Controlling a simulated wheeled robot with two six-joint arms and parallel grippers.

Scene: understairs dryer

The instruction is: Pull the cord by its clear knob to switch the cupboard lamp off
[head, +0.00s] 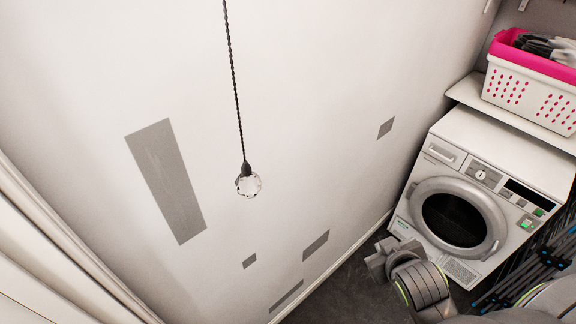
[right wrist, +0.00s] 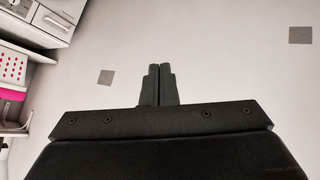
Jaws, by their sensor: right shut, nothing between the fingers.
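The dark twisted cord (head: 233,80) hangs from above in the head view. The clear faceted knob (head: 249,184) is at its lower end, in front of the white wall. My right gripper (head: 374,262) is low and to the right of the knob, well apart from it, in front of the dryer's lower left corner. In the right wrist view the fingers of my right gripper (right wrist: 158,72) are together with nothing between them. The cord and knob do not show in that view. My left gripper is not in view. The lamp is not in view.
A white front-loading dryer (head: 455,220) stands at the right. A white and pink basket (head: 510,88) with dark and grey cloth sits on a shelf (head: 475,92) above it. Grey patches (head: 165,180) mark the wall (head: 330,90). The space around the knob is clear.

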